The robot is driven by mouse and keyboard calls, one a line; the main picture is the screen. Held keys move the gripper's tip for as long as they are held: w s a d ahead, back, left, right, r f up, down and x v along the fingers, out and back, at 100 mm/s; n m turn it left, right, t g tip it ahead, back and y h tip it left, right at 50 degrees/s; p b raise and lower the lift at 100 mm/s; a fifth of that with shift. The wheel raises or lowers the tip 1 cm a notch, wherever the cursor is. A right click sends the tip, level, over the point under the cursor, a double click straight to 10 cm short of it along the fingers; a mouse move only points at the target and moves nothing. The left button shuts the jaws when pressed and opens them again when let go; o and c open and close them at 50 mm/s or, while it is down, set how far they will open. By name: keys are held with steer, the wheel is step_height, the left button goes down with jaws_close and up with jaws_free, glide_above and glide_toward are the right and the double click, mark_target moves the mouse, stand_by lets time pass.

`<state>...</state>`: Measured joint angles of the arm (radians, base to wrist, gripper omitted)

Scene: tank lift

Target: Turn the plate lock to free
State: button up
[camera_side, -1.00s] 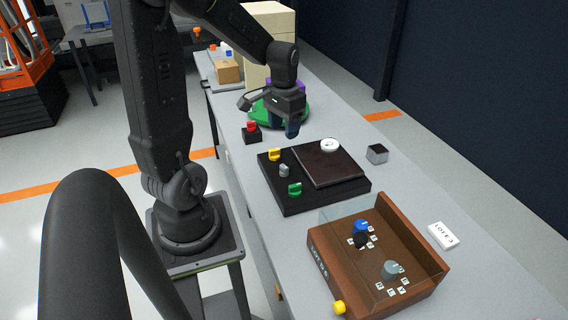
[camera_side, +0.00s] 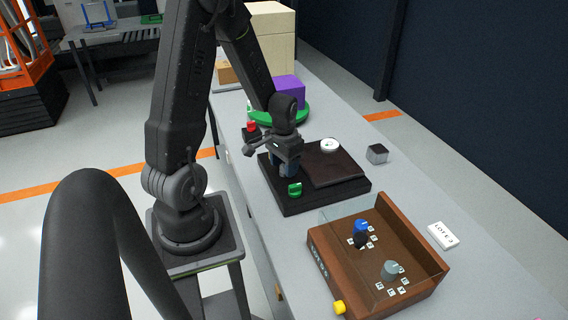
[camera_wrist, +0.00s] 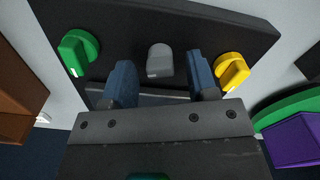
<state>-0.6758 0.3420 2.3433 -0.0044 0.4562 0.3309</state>
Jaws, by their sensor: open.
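A black base (camera_side: 322,195) carries a dark brown plate (camera_side: 330,165). In the wrist view a small grey knob (camera_wrist: 160,60) on the base sits between a green knob (camera_wrist: 77,52) on the left and a yellow knob (camera_wrist: 231,70) on the right. I cannot tell from any label which is the plate lock. My gripper (camera_wrist: 161,82) is open, its two blue-grey fingers on either side of the grey knob with gaps visible. In the side view my gripper (camera_side: 285,170) is low over the base and hides the yellow knob and most of the grey one. The green knob (camera_side: 295,189) shows just in front.
A white round piece (camera_side: 330,145) lies on the plate. A red button (camera_side: 251,127) stands behind left, near a purple block (camera_side: 288,91) on a green disc.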

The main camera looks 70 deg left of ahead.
steer(key=shift+c, duration=0.2)
steer(key=c, duration=0.9)
steer(key=shift+n, duration=0.3)
steer(key=n, duration=0.9)
steer(key=shift+n, duration=2.1)
